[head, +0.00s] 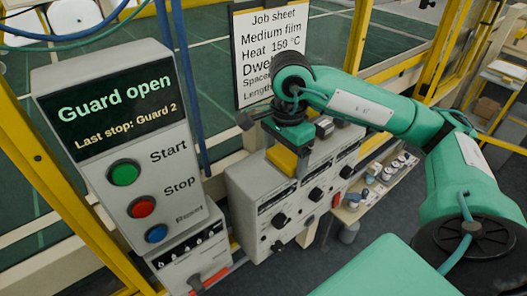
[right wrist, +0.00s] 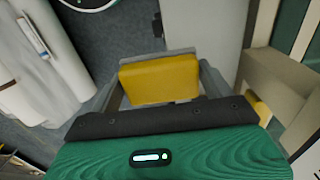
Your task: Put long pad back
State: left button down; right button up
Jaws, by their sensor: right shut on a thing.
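My right gripper (head: 287,152) is shut on a yellow pad (head: 281,160), just above and in front of the grey control box with knobs. In the right wrist view the yellow pad (right wrist: 160,80) sits between the two fingers of my right gripper (right wrist: 160,82), with its broad face showing. The pad's full length and any contact with the box cannot be told. My left gripper is not in view.
A panel (head: 108,98) reading "Guard open" stands at left. The grey control box (head: 283,205) has several black knobs. A job sheet (head: 287,50) hangs behind my right arm. A shelf with small items (head: 375,188) lies right of the box. Yellow frame posts (head: 60,195) border the area.

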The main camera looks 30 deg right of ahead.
jog(key=p, duration=0.2)
send_over(264, 170)
jog(key=s, duration=0.1)
jog(key=shift+w+f+p, duration=0.2)
jog(key=shift+f+p, duration=0.05)
jog(key=shift+f, duration=0.35)
jog(key=shift+w+f+p, duration=0.15)
jog(key=shift+f+p, duration=0.1)
jog(key=shift+f, duration=0.35)
jog(key=shift+s+f, duration=0.15)
jog(key=shift+f, duration=0.35)
notch_tip(264, 170, down, 2)
jog(key=shift+f+p, duration=0.2)
jog(key=shift+p, duration=0.6)
jog(key=shift+w+f+p, duration=0.25)
jog(key=shift+f+p, duration=0.2)
jog(key=shift+f, duration=0.15)
